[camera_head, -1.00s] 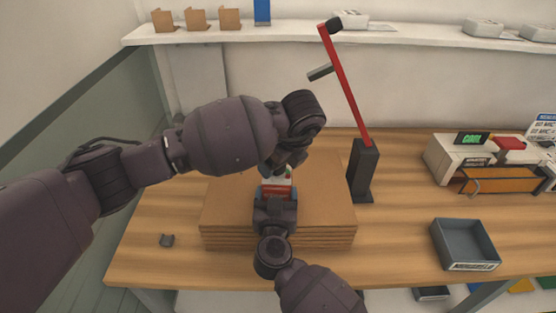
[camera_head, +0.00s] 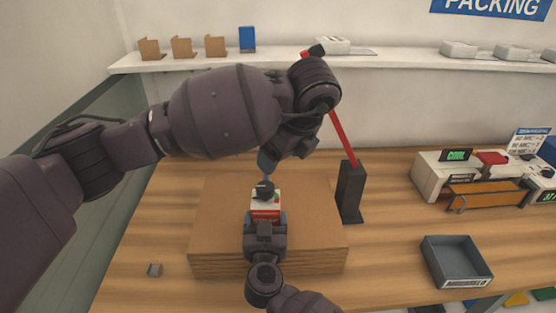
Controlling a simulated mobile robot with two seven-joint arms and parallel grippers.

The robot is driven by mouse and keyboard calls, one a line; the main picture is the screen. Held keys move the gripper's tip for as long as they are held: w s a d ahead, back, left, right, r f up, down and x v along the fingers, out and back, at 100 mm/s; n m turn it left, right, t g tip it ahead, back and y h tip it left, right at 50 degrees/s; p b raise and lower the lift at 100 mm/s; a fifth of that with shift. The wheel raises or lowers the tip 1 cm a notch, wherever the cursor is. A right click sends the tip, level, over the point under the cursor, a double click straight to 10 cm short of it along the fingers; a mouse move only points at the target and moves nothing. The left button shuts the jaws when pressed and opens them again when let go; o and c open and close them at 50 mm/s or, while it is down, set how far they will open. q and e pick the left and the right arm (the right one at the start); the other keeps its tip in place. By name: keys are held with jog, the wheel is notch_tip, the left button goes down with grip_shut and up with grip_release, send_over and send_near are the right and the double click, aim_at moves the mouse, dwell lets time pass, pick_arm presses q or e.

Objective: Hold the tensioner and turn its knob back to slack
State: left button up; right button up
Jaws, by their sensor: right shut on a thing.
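The tensioner (camera_head: 265,210) is a small red and white box with a black knob (camera_head: 263,189) on top. It sits over the middle of the stacked cardboard sheets. My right gripper (camera_head: 266,219) comes from the near side and is shut on the tensioner's body. My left gripper (camera_head: 266,166) is just above and behind the knob, and the knob shows uncovered. Whether the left fingers touch the knob or how far apart they are is hard to tell, as the wrist hides part of them.
The cardboard stack (camera_head: 215,225) lies on the wooden table (camera_head: 390,225). A red lever on a dark stand (camera_head: 350,192) rises behind my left wrist. A grey tray (camera_head: 455,262) and a sealing machine (camera_head: 445,178) are at the right.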

jog(key=shift+r, duration=0.1)
jog(key=o, duration=1.4)
jog(key=shift+s, duration=0.1)
